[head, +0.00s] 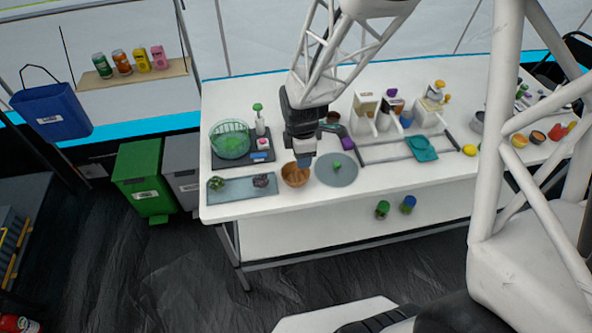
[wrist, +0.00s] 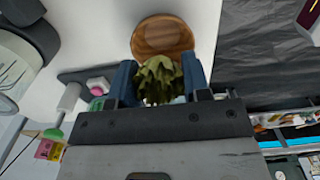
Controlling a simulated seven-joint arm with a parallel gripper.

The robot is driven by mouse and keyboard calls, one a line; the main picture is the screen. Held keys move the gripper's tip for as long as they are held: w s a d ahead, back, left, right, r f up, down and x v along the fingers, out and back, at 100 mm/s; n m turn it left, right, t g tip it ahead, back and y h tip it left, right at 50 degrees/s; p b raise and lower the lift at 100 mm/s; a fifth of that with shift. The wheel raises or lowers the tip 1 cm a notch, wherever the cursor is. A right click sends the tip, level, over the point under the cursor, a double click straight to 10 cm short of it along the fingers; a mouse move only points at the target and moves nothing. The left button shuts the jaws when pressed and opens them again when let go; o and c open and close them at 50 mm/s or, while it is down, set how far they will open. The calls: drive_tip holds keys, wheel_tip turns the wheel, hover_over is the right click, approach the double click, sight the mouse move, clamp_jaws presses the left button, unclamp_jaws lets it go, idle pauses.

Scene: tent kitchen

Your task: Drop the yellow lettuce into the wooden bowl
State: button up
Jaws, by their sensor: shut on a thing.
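My gripper (head: 304,160) hangs over the white counter, just above the wooden bowl (head: 294,178). In the wrist view my gripper (wrist: 160,78) has its two blue fingers shut on the yellow-green lettuce (wrist: 158,86), one finger on each side. The lettuce is leafy and hides part of the near rim of the wooden bowl (wrist: 162,28), which lies beyond the fingertips. The visible inside of the bowl looks empty. In the head view I cannot make out the lettuce clearly at the fingertips.
Left of the bowl, a grey tray (head: 238,193) holds a green and a purple vegetable. A round grey board (head: 347,178) with a green item lies to its right. A green wire basket (head: 230,141) stands behind the tray. The counter's front edge is close to the bowl.

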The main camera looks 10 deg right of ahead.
drive_tip(key=shift+f, duration=0.2)
drive_tip(key=o, duration=0.8)
drive_tip(key=shift+o, duration=0.2)
drive_tip(key=shift+r, duration=3.9)
